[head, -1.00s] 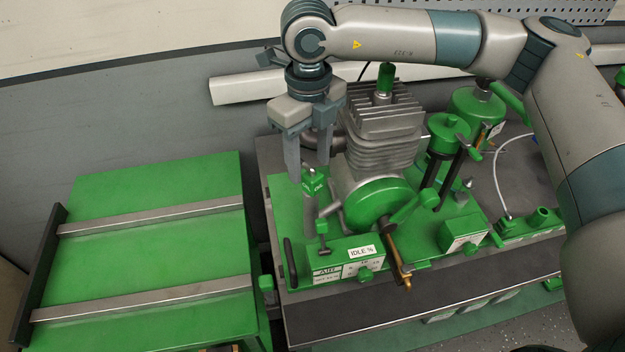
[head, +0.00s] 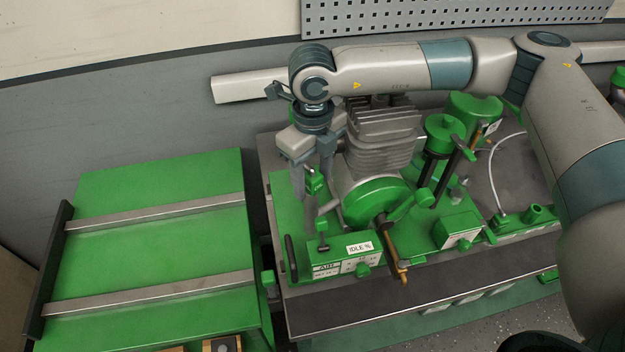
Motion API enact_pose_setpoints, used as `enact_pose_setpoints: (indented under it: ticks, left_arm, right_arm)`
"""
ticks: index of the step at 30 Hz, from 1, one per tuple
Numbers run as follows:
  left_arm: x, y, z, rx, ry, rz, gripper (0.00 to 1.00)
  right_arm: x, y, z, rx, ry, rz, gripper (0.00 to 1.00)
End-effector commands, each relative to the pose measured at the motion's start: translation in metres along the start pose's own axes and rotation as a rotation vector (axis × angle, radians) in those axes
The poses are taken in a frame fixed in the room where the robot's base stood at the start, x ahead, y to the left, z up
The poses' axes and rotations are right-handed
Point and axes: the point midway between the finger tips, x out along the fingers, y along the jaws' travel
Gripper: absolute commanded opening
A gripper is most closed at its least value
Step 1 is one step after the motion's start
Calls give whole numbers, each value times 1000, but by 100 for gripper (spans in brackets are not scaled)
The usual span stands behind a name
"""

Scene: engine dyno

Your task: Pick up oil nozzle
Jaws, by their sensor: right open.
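The oil nozzle, a green-capped grey upright cylinder (head: 315,184), stands at the left of the engine rig in the head view. My right gripper (head: 313,187) points down over it from above. Its two fingers are apart, one on each side of the green cap. I cannot tell whether either finger touches it. The fingers partly hide the nozzle's top and body. My left gripper is not in view.
The finned engine (head: 383,145) with its green flywheel cover (head: 375,203) stands close to the right of the nozzle. A green control box (head: 345,256) is in front. A green table (head: 150,240) with metal strips is at left.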

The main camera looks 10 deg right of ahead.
Motion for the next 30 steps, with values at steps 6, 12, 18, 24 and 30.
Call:
enact_pose_setpoints:
  ticks: [6,12,18,24,30]
  left_arm:
    - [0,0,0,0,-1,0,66]
    - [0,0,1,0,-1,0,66]
    - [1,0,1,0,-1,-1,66]
    - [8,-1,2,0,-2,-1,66]
    - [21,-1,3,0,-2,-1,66]
  right_arm:
    - [0,0,0,0,0,0,10]
    - [0,0,0,0,0,0,0]
    - [-2,0,0,0,-1,0,0]
    - [-16,0,1,1,-3,-1,0]
    - [-48,0,1,1,-4,-1,0]
